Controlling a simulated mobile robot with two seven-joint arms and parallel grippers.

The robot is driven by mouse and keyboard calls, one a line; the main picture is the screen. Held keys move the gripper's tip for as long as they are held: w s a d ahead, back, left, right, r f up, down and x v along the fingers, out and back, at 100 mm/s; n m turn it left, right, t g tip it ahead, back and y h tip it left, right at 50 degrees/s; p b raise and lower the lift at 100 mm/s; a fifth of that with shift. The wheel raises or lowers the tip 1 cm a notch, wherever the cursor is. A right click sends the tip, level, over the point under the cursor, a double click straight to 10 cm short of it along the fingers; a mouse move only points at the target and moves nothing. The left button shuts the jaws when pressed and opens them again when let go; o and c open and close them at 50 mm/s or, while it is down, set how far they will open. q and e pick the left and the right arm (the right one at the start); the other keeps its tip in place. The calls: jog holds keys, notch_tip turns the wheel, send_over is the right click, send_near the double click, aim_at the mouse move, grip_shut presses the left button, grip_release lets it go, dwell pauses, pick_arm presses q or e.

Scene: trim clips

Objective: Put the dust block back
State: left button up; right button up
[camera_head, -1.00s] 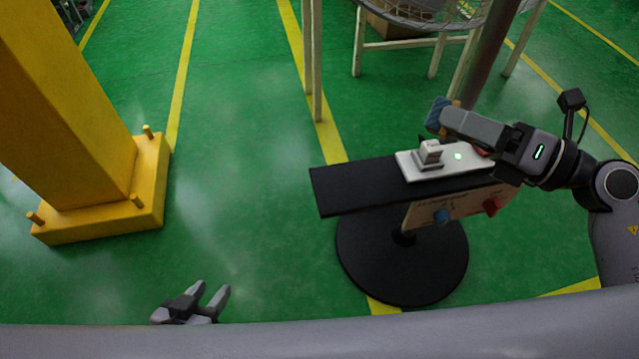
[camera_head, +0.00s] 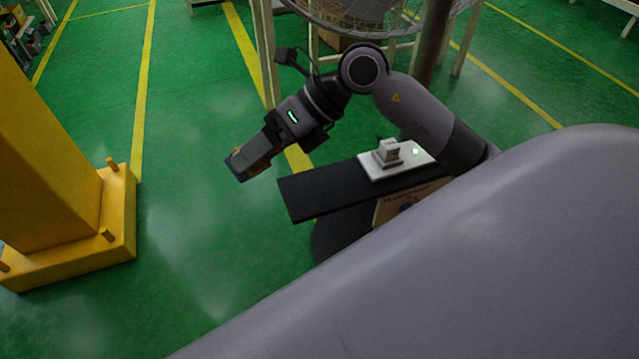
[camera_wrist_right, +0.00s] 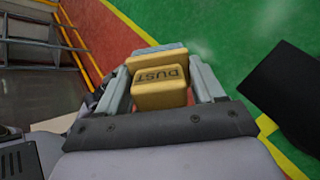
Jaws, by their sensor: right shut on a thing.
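The dust block (camera_wrist_right: 160,90) is a yellow block with the word DUST on it and a blue-grey layer at its far end. In the right wrist view it sits between the two fingers of my right gripper (camera_wrist_right: 165,80), which is shut on it. In the head view my right gripper (camera_head: 247,163) is left of the black shelf and above the green floor, with a small part of the block (camera_head: 235,165) showing at its tip. My left gripper is not in the head view.
A black shelf (camera_head: 310,194) on a stand carries a white plate (camera_head: 375,171) with a grey fixture (camera_head: 388,152) and a green light. A yellow post (camera_head: 45,150) stands at the left. Open green floor lies between them. A wire-guarded frame stands behind.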

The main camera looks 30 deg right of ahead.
jog(key=w+d+r+m+g+h, duration=0.1)
jog(key=w+d+m+g+h, duration=0.1)
jog(key=d+m+h, duration=0.4)
jog(key=w+d+r+m+g+h, duration=0.1)
jog(key=w+d+g+h, duration=0.15)
jog(key=d, duration=0.55)
jog(key=shift+t+h, duration=0.35)
jog(key=shift+h, duration=0.1)
jog(key=f, duration=0.5)
jog(key=f+b, duration=0.1)
jog(key=f, duration=0.4)
jog(key=f+b, duration=0.1)
jog(key=f, duration=0.4)
jog(key=shift+s, duration=0.35)
jog(key=shift+f, duration=0.5)
notch_tip(320, 180, down, 4)
jog(key=shift+r+b, duration=0.25)
jog(key=shift+b, duration=0.25)
jog(key=shift+f, duration=0.15)
jog(key=o, duration=0.9)
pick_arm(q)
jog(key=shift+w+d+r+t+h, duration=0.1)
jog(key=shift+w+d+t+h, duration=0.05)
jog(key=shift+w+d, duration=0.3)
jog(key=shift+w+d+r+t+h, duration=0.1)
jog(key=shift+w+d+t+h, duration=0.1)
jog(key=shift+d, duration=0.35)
pick_arm(e)
jog(key=shift+o, duration=0.2)
